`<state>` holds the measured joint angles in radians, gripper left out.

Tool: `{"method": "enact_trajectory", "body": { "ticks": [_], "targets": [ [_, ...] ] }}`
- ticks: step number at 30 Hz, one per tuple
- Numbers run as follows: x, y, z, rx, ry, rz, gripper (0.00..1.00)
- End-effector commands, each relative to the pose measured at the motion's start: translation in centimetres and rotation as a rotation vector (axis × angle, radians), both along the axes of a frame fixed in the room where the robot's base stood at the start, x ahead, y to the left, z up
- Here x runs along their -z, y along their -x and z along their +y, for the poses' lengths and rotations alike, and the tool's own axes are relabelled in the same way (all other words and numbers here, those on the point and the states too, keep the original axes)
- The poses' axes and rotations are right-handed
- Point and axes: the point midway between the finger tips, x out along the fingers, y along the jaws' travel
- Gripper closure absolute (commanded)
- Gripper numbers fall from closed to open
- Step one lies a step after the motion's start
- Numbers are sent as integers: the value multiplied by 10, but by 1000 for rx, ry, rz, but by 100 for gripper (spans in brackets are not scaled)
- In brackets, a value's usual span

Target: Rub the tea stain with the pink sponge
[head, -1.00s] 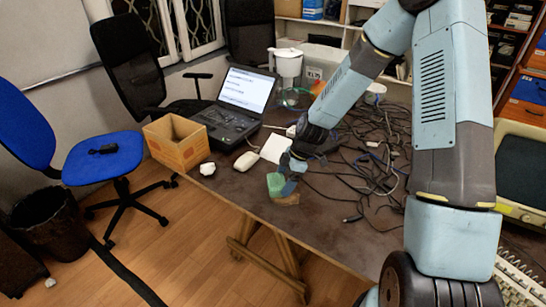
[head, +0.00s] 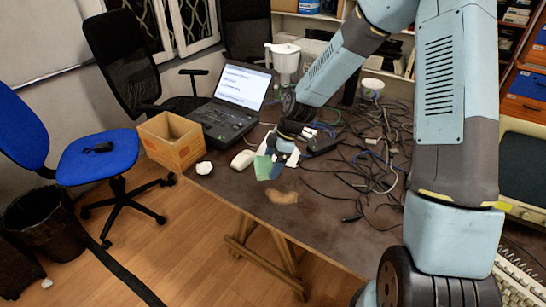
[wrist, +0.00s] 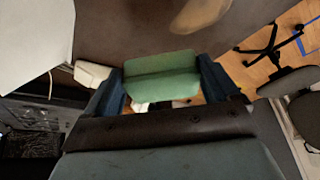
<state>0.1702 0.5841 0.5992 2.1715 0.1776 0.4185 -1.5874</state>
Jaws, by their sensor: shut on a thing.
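My gripper (head: 275,162) is shut on a green sponge (head: 265,169); no pink sponge shows. In the wrist view the sponge (wrist: 162,75) sits between the two fingers (wrist: 162,88). The tea stain (head: 282,197) is a tan-brown patch on the dark table near its front edge, fully visible in the head view. It also shows partly at the top of the wrist view (wrist: 200,12). The sponge is behind and left of the stain, apart from it. I cannot tell whether the sponge touches the table.
A white mouse (head: 242,159), a crumpled white piece (head: 204,168), a cardboard box (head: 172,142) and a laptop (head: 232,105) stand to the left. Tangled black cables (head: 370,150) cover the right side. A white sheet (wrist: 35,40) lies close by. The table's front strip is mostly clear.

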Motion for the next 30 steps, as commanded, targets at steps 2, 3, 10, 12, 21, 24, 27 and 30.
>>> {"method": "enact_trajectory", "body": {
  "ticks": [2, 3, 10, 12, 21, 24, 27, 30],
  "targets": [
    [-8, 0, 2, -3, 0, -2, 44],
    [-11, 1, 3, -5, -1, -3, 44],
    [-23, 3, 6, -11, 0, -1, 44],
    [-23, 3, 6, -12, 0, 0, 44],
    [-23, 3, 7, -14, 0, 0, 44],
    [-23, 3, 7, -14, 0, 0, 44],
    [-23, 3, 7, -14, 0, 0, 44],
    [-23, 3, 7, -14, 0, 0, 44]
  ]
}}
